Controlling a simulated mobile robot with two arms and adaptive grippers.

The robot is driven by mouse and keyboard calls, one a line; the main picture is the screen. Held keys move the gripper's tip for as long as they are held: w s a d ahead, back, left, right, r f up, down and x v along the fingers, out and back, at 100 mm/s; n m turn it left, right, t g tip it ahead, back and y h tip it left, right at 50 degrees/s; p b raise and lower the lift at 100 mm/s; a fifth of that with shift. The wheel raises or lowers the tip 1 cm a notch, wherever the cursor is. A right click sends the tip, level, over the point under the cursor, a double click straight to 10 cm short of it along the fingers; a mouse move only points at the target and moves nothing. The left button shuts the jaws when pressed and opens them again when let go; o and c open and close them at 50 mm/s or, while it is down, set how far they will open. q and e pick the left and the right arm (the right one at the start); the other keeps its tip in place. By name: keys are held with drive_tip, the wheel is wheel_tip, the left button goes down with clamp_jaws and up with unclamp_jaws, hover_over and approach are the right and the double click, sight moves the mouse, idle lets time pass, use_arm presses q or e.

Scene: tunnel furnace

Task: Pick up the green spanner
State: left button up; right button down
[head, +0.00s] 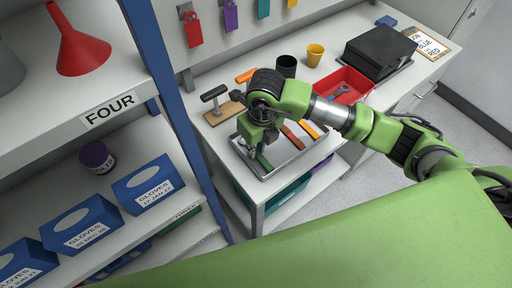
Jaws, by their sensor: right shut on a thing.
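My right gripper (257,148) reaches down over a grey metal tray (298,161) on the workbench. It is shut on a dark green, handle-like piece (264,161), which I take to be the green spanner. The gripper hides much of it, and I cannot tell whether it still touches the tray. An orange-red strip (292,137) and a yellow-orange strip (309,130) lie in the tray to the right of the gripper. My left gripper is not in view.
A red bin (350,80) with a blue tool, a black cup (287,66), a yellow cup (315,55) and a black box (379,52) stand farther back. A wooden block with a T-handle (222,109) sits left of the tray. Shelves with a blue post (185,125) stand left.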

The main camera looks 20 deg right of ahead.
sight(257, 154)
drive_tip(key=shift+w+r+b, duration=0.15)
drive_tip(key=shift+r+b, duration=0.25)
drive_tip(key=shift+r, duration=0.1)
drive_tip(key=r, duration=0.1)
drive_tip(key=r+b, duration=0.1)
drive_tip(key=shift+s+r, duration=0.4)
drive_tip(key=s+d+r+b, duration=0.2)
drive_tip(key=s+r, duration=0.7)
drive_tip(key=s, duration=0.4)
drive_tip(key=shift+d+r, duration=0.15)
drive_tip(key=shift+d, duration=0.2)
